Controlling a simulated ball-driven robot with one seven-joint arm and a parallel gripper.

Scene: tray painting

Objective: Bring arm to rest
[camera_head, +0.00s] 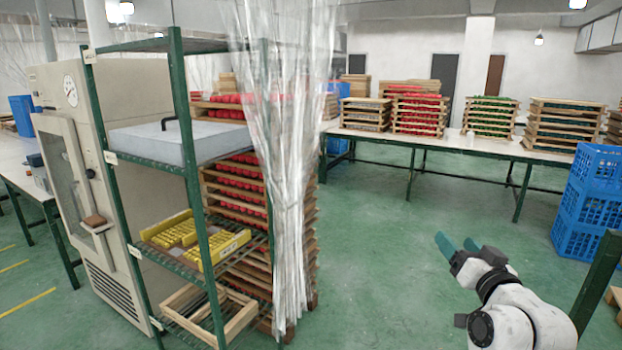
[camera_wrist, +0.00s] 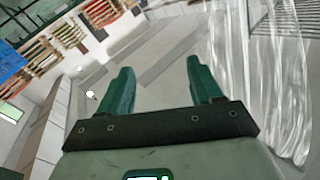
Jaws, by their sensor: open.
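My gripper (camera_head: 457,243) is at the lower right in the head view, on my white and black arm. It is held up over the green floor, clear of the shelf and tables. In the wrist view my gripper (camera_wrist: 159,90) shows two green fingers spread apart. Nothing is between them, and the jaws are open and empty. Most of my arm is cut off by the lower right edge of the head view.
A green shelf rack (camera_head: 195,165) with yellow trays (camera_head: 222,246) stands at left beside a clear plastic curtain (camera_head: 285,180). Stacked blue crates (camera_head: 592,200) stand at right. A long table (camera_head: 455,139) with tray stacks runs behind. The middle floor is free.

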